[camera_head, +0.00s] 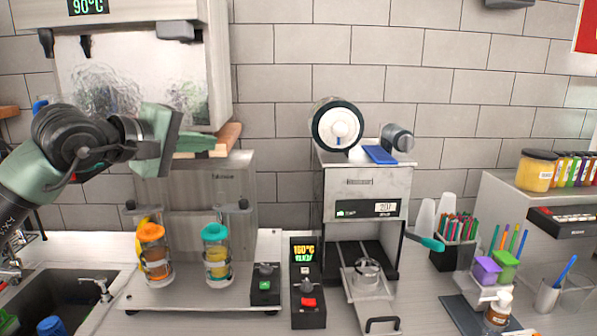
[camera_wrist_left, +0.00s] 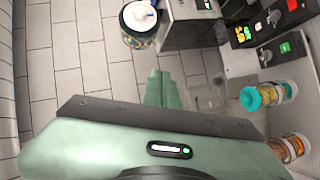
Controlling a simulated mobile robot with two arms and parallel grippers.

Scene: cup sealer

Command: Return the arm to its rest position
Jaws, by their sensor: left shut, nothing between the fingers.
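My left arm comes in from the left in the head view. Its green and dark gripper (camera_head: 205,145) is raised in front of the grey twin-cup machine's upper part and points right. In the left wrist view its green fingers (camera_wrist_left: 161,85) are together, with nothing held between them. The cup sealer (camera_head: 366,185) stands to the right, apart from the gripper, with a film roll on top and its tray pulled out. A clear cup (camera_head: 367,271) sits in that tray. My right gripper is not in view.
The twin-cup machine (camera_head: 190,215) holds an orange-lidded shaker (camera_head: 154,255) and a teal-lidded shaker (camera_head: 216,255). A sink (camera_head: 55,290) lies at front left. A dispenser showing 90°C (camera_head: 130,45) hangs above the arm. Racks of pens and jars fill the right side.

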